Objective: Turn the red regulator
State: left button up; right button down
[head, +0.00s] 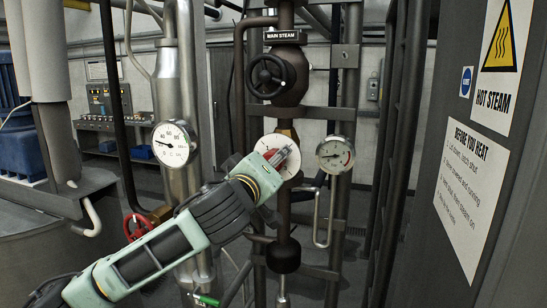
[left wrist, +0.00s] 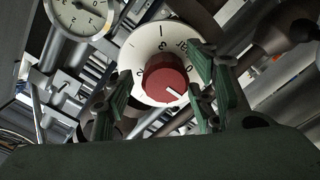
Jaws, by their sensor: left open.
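The red regulator (left wrist: 166,74) is a round knob on a white numbered dial. In the left wrist view its white pointer line points to the lower right. In the head view the white dial (head: 267,142) sits on the pipe below the main steam valve, with the knob mostly hidden by my gripper. My left gripper (head: 281,157) is at the dial, its fingers open. In the left wrist view its green fingers (left wrist: 163,82) stand on either side of the knob, with visible gaps. My right gripper is not in view.
A black handwheel (head: 270,76) marked MAIN STEAM is above the regulator. A pressure gauge (head: 335,154) stands close on the right, another gauge (head: 174,144) on the left. A red handwheel (head: 137,227) is low left. A warning panel (head: 468,185) bounds the right side.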

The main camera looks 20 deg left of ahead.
pick_arm(q)
jog(key=shift+a, duration=0.15)
jog(key=shift+c, duration=0.2)
jog(key=c, duration=1)
jog(key=shift+f+m+b, duration=0.2)
jog(key=shift+m+b, duration=0.2)
jog(key=shift+b, duration=0.2)
jog(key=shift+c, duration=0.3)
jog(key=shift+m+b, duration=0.45)
jog(key=shift+m, duration=0.45)
jog(key=shift+r+m, duration=0.1)
jog(key=shift+m, duration=0.7)
jog(key=m, duration=0.3)
jog(key=shift+p, duration=0.4)
jog(key=shift+m, duration=0.9)
jog(key=shift+f, duration=0.2)
